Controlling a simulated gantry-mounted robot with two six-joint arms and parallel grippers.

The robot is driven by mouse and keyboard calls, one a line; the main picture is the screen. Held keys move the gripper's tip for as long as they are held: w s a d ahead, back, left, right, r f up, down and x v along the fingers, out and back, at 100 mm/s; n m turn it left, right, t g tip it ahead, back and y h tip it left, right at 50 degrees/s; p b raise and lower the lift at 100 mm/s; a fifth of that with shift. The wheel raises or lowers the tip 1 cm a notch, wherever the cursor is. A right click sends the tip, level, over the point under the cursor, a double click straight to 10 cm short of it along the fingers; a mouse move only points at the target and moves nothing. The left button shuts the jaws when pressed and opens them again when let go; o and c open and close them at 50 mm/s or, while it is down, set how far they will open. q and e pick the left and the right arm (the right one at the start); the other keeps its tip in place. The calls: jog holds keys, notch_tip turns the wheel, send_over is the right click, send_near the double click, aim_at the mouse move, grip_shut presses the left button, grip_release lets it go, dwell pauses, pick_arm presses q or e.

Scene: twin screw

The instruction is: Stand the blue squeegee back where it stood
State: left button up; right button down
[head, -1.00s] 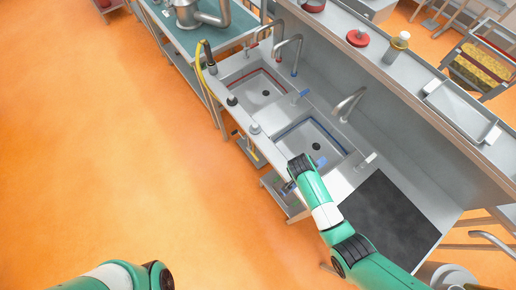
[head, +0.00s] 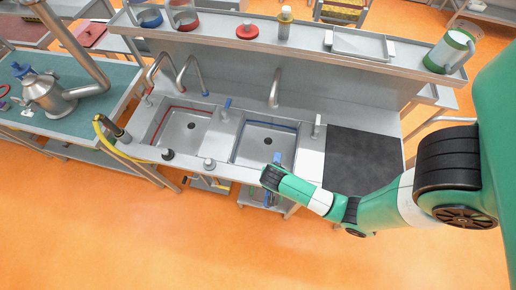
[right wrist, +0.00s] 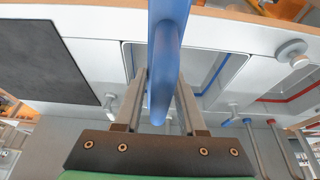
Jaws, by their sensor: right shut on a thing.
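The blue squeegee shows in the right wrist view as a long blue handle (right wrist: 166,62) running between my right gripper's fingers. My right gripper (right wrist: 164,88) is shut on it. In the head view my right gripper (head: 271,180) is at the front edge of the counter, before the blue-rimmed sink (head: 264,143). A blue bit of the squeegee (head: 277,158) shows just above the gripper there. The squeegee's far end cannot be made out. My left gripper is not in view.
A red-rimmed sink (head: 187,127) lies left of the blue-rimmed one, with taps behind. A black mat (head: 362,162) covers the counter at right. A high shelf (head: 210,26) holds bottles and a tray. The orange floor in front is clear.

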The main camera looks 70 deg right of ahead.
jog(key=w+d+f+b, duration=0.1)
jog(key=w+f, duration=0.1)
jog(key=w+d+f+b, duration=0.1)
jog(key=w+f, duration=0.1)
jog(key=w+d+f, duration=0.1)
jog(key=w+f, duration=0.1)
jog(key=shift+f+b, duration=0.15)
jog(key=shift+b, duration=0.25)
jog(key=shift+w+d+f, duration=0.15)
jog(key=shift+w, duration=0.05)
notch_tip(320, 180, down, 4)
jog(key=shift+w+d+r+b, duration=0.1)
jog(key=shift+w+r+b, duration=0.05)
jog(key=shift+b, duration=0.7)
jog(key=shift+r, duration=0.1)
jog(key=c, duration=0.5)
grip_release()
